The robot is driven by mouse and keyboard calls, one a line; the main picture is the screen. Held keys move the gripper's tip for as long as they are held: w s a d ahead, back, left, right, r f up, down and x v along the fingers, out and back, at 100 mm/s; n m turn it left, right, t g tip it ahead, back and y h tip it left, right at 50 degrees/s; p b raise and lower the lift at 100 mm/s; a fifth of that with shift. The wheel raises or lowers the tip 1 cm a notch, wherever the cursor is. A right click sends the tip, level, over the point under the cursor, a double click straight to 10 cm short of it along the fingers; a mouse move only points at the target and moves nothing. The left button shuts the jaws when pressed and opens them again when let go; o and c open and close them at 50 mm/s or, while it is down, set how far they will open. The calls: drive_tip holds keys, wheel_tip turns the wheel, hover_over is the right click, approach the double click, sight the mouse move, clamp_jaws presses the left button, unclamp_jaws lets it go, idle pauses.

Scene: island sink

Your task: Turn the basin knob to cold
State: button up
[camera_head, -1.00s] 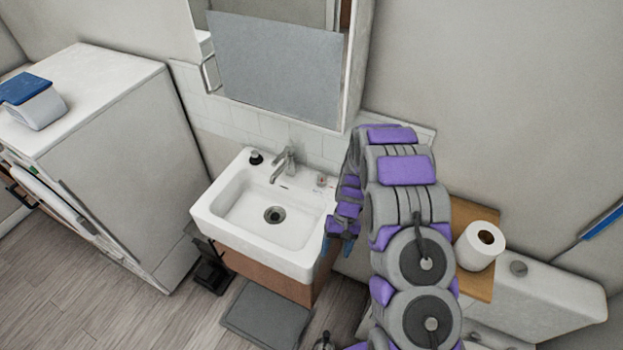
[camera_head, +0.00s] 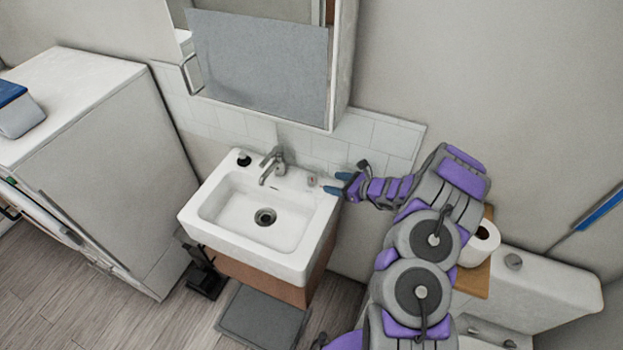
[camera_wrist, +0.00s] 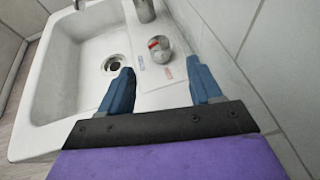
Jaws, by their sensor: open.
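The basin knob (camera_wrist: 159,48) is a small round metal knob with a red mark, on the sink's back ledge. Red and blue marks lie on the ledge beside it. In the head view the knob (camera_head: 312,179) is small, right of the faucet (camera_head: 273,165). My gripper (camera_head: 332,184) is open and empty at the right end of the ledge, pointing left toward the knob. In the wrist view the blue fingertips (camera_wrist: 162,82) are spread apart, with the knob ahead of and roughly between them, not touching.
The white sink (camera_head: 222,247) sits on a wooden cabinet (camera_head: 262,279). A dark-topped item (camera_head: 243,159) stands left of the faucet. The tiled wall (camera_head: 372,138) rises close behind the ledge, and the mirror cabinet (camera_head: 262,65) hangs above. A toilet roll (camera_head: 480,245) stands at right.

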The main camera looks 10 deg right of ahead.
sight(316, 179)
drive_tip(key=b+x, duration=0.1)
drive_tip(key=x, duration=0.8)
drive_tip(key=shift+f, duration=0.1)
drive_tip(key=shift+w+a+f, duration=0.15)
drive_tip(key=shift+w+a, duration=0.3)
drive_tip(key=c, duration=1)
drive_tip(key=shift+o, duration=0.2)
